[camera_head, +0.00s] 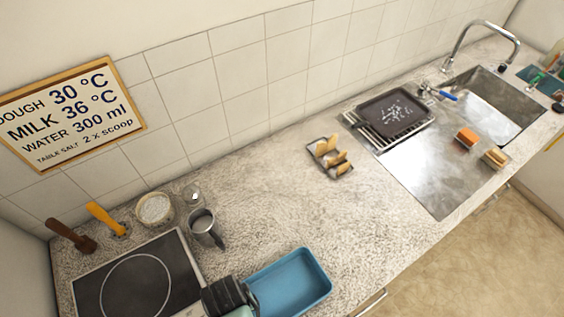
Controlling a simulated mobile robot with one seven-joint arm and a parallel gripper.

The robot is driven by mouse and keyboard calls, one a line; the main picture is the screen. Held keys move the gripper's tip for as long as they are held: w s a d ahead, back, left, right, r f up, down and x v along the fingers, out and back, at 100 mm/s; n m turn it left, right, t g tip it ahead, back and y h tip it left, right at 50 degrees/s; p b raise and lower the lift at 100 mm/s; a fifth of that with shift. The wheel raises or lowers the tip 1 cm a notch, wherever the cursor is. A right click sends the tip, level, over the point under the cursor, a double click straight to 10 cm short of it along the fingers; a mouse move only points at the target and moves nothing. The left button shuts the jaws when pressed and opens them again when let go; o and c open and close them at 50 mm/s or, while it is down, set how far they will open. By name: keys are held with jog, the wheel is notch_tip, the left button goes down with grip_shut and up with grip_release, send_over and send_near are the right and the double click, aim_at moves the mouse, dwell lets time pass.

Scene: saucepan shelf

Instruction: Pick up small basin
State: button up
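The small basin (292,284) is a blue rectangular tub with a raised rim. It stands on the speckled counter at the bottom middle, close to the front edge, and looks empty. A black blocky part at the bottom edge, which appears to be my gripper (229,296), is at the basin's left side and overlaps its left end in the picture. Its fingertips cannot be made out, nor whether it touches the rim. The basin's lower left corner is hidden.
A black hob (140,288) lies left of the basin. A grey metal jug (205,229), a bowl of white powder (154,208) and a small glass (192,194) stand behind. The counter between is clear.

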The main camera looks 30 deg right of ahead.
jog(key=shift+f, duration=0.45)
grip_shut()
jog(key=shift+r, duration=0.15)
